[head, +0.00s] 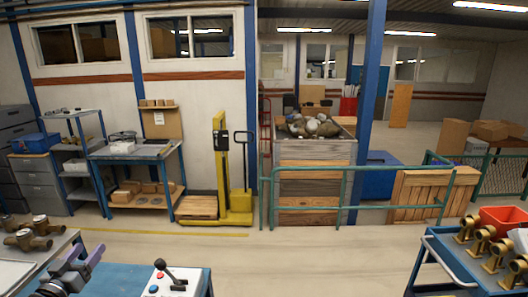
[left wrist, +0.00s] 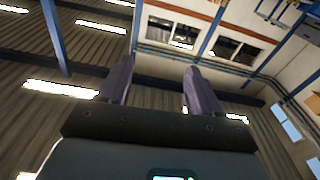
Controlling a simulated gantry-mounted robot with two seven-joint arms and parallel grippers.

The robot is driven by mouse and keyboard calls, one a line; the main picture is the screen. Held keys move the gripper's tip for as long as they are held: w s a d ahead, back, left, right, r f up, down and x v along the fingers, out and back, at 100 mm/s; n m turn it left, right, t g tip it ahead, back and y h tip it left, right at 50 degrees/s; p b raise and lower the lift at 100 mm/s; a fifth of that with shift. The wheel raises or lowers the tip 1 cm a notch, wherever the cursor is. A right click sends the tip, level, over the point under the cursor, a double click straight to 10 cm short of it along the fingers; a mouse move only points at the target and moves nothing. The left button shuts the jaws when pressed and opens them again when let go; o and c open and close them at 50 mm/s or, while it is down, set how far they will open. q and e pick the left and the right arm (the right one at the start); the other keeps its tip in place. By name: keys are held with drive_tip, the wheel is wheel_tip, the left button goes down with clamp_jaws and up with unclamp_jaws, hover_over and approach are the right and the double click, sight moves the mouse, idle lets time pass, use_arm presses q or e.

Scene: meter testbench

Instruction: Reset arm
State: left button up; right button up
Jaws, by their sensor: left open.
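My left gripper (head: 86,257) is in the lower left of the head view, above the near edge of a blue-topped bench (head: 120,276). In the left wrist view its two purple-grey fingers (left wrist: 158,80) stand wide apart with nothing between them. My right gripper does not show in either view.
A white control box (head: 168,284) with a black lever and coloured buttons stands on the bench. Brass pipe fittings (head: 28,240) lie at left. More brass fittings (head: 481,242) and a red bin (head: 503,219) sit on a cart at right. Open floor (head: 310,262) lies between.

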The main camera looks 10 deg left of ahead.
use_arm(q)
drive_tip(key=s+d+f+m+g+y, duration=0.15)
drive_tip(key=s+d+f+g, duration=0.25)
drive_tip(key=s+d+f, duration=0.5)
drive_tip(key=s+d+f+m+g+h, duration=0.1)
drive_tip(key=s+d+f+m+g, duration=0.4)
drive_tip(key=f, duration=0.6)
drive_tip(key=s+d+f+g, duration=0.3)
drive_tip(key=s+d, duration=0.2)
drive_tip(key=s, duration=0.6)
drive_tip(key=s+d+f+g, duration=0.3)
drive_tip(key=s+d, duration=0.3)
drive_tip(key=s, duration=0.6)
drive_tip(key=d+n+h, duration=0.3)
drive_tip(key=d, duration=0.5)
wheel_tip(320, 180, up, 16)
drive_tip(key=p, duration=1.6)
drive_tip(key=shift+w, duration=0.2)
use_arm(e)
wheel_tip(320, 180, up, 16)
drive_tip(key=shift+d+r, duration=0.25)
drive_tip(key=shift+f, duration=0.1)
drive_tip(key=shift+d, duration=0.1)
